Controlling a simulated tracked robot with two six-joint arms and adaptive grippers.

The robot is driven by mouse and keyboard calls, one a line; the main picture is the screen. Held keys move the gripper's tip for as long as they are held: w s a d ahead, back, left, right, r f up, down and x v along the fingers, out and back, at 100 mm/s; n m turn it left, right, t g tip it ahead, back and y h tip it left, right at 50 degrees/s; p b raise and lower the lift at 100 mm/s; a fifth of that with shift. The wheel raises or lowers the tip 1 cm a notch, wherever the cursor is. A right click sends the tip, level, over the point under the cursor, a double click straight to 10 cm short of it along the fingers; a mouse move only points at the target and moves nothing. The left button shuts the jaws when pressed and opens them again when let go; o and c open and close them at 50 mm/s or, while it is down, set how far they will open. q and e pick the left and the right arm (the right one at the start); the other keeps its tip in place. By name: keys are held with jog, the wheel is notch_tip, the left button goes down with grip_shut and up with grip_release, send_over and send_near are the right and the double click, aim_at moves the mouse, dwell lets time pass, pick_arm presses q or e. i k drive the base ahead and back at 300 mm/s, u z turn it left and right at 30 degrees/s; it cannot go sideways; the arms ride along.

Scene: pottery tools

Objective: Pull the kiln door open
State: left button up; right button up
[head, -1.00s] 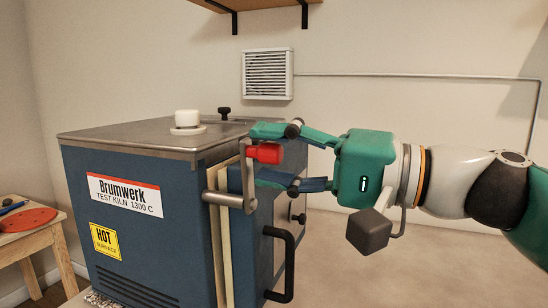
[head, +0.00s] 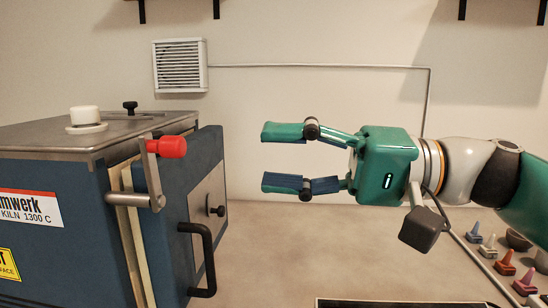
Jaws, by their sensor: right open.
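The blue kiln (head: 50,178) with a grey metal top stands at the left of the head view, partly cut off by the frame edge. Its blue door (head: 181,200) is on the right side, with a cream strip between door and body; I cannot tell whether it is slightly ajar. A black bar handle (head: 208,262) is on the door. A grey latch lever (head: 152,180) points up and ends in a red knob (head: 167,146). My right gripper (head: 274,158) is open and empty, pointing left, apart from the knob and door. My left gripper is out of view.
A white plug (head: 85,117) and a black knob (head: 130,107) are on the kiln top. Several coloured small tools (head: 505,265) and a dark bowl (head: 519,240) lie at the right. A dark-edged tray (head: 400,303) shows at the bottom. The surface between is clear.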

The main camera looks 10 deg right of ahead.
aim_at(175, 245)
jog(key=k, duration=1)
